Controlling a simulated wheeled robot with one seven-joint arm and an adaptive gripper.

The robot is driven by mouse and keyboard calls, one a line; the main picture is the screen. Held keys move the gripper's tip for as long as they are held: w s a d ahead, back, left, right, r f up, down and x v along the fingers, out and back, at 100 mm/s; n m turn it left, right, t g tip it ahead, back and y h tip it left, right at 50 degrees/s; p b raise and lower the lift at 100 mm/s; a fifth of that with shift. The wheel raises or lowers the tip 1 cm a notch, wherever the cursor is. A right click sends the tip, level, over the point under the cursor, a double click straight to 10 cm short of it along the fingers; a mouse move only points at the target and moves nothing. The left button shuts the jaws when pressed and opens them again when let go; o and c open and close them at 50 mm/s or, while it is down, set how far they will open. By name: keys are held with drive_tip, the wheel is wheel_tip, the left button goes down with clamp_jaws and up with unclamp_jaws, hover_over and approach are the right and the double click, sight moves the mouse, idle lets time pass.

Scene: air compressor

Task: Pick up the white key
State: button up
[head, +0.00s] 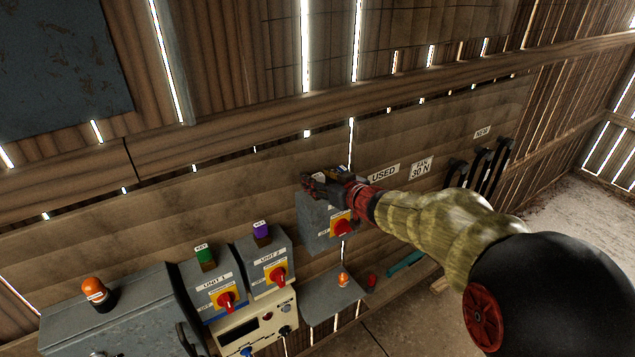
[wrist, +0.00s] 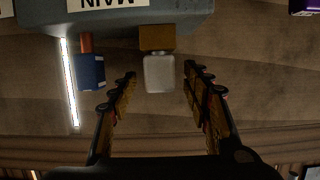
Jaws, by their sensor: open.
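The white key (wrist: 159,73) shows in the wrist view as a pale block seated against a tan-brown holder (wrist: 157,38) on the grey box marked MAIN (wrist: 60,14). My gripper (wrist: 158,75) is open, with one finger on each side of the white key and visible gaps to both. In the head view my gripper (head: 312,184) is at the top of the grey box with a red switch, and it hides the white key there.
A green key (head: 204,253) stands on the Unit 1 box and a purple key (head: 262,230) on the Unit 2 box. An orange lamp (head: 94,289) tops the large grey cabinet (head: 125,315).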

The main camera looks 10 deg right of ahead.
drive_tip(key=shift+w+a+f, duration=0.1)
drive_tip(key=shift+w, duration=0.2)
drive_tip(key=shift+c, duration=0.5)
drive_tip(key=c, duration=1.1)
drive_tip(key=shift+c, duration=0.2)
